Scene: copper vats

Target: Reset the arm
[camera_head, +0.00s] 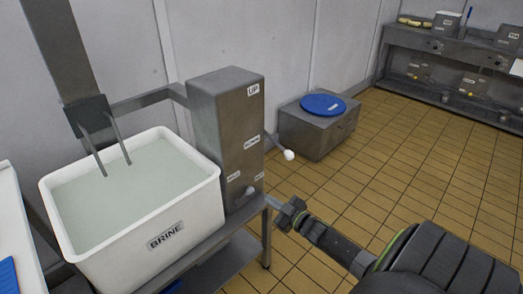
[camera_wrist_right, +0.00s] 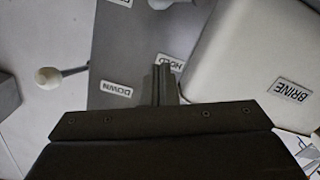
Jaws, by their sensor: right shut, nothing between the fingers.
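A grey metal column (camera_head: 228,125) carries the labels UP, DOWN and HOLD. A lever with a white knob (camera_head: 289,155) sticks out of its right side; a white knob on a rod (camera_wrist_right: 47,77) also shows in the wrist view. A grey machine arm (camera_head: 85,112) with two prongs reaches down into the white BRINE tub (camera_head: 85,258), beside the column. My right gripper (camera_head: 290,213) is shut and empty, low and right of the column, below the knob. In the wrist view its fingers (camera_wrist_right: 164,82) are together in front of the column. My left gripper is not in view.
A low metal box with a blue round lid (camera_head: 323,104) stands behind the column. A metal bench (camera_head: 440,70) with containers runs along the back right. A white surface with a blue item (camera_head: 8,275) is at the left edge. The tiled floor (camera_head: 410,140) is clear at right.

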